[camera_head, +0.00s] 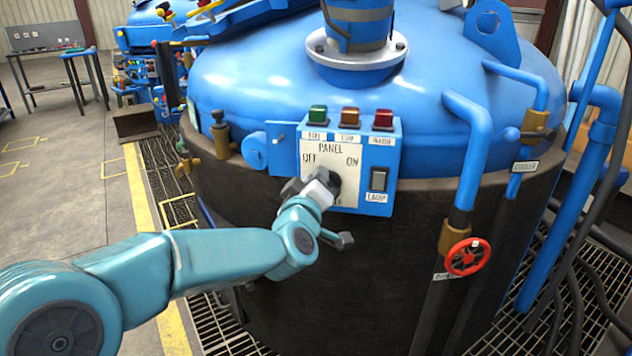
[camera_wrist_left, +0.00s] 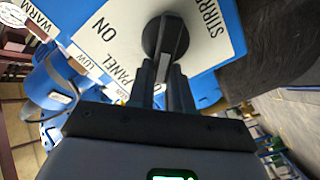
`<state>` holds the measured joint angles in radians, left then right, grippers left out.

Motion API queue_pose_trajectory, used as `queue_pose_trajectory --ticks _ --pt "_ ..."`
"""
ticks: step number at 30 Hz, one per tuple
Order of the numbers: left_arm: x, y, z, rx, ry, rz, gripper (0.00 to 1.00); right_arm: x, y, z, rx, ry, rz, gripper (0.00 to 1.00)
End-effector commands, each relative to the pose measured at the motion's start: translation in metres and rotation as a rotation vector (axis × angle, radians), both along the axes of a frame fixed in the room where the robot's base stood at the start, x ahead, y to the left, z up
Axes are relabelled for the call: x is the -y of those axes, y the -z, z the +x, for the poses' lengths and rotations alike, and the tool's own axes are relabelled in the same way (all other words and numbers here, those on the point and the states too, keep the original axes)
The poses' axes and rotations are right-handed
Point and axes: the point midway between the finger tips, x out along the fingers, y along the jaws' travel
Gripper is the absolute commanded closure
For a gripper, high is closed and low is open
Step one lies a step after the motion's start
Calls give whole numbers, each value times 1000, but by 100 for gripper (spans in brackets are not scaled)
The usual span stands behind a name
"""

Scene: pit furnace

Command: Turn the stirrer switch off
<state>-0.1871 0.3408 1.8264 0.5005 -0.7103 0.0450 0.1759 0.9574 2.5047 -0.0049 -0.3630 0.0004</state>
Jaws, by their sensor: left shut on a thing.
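The stirrer switch is a round black knob (camera_wrist_left: 165,36) with a raised bar on a white plate (camera_wrist_left: 120,32). The plate is lettered PANEL and ON, with part of STIRRER showing in the wrist view. In the head view the plate (camera_head: 316,160) also shows OFF at its left and ON at its right. My left gripper (camera_head: 331,184) covers most of the knob there. In the wrist view my left gripper's dark fingers (camera_wrist_left: 172,85) are shut on the knob's bar. I cannot tell which mark the bar points to. My right gripper is not in view.
The blue control box carries a green lamp (camera_head: 317,115), an orange lamp (camera_head: 350,117), a red lamp (camera_head: 383,119) and a black rocker switch (camera_head: 379,179) labelled LAMP. Blue pipes and a red handwheel (camera_head: 467,257) are on the right. A brass valve (camera_head: 220,138) is on the left.

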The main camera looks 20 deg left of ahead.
Motion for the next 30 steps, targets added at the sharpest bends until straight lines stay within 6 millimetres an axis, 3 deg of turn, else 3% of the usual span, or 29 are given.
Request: queue_pose_trajectory --ticks 4,5,6,7,19,23,30 --pt "-1 -1 0 2 -2 -3 100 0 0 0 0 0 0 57" --pt "-1 -1 0 2 -2 -3 74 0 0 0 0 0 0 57" --pt "-1 -1 0 2 -2 -3 61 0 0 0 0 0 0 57" --pt "-1 -1 0 2 -2 -3 55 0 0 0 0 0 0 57" --pt "1 -1 -9 1 0 0 55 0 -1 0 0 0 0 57" --pt "5 -2 -35 2 1 0 55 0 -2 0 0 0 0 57" --pt "14 -3 -99 2 2 -1 55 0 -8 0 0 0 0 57"
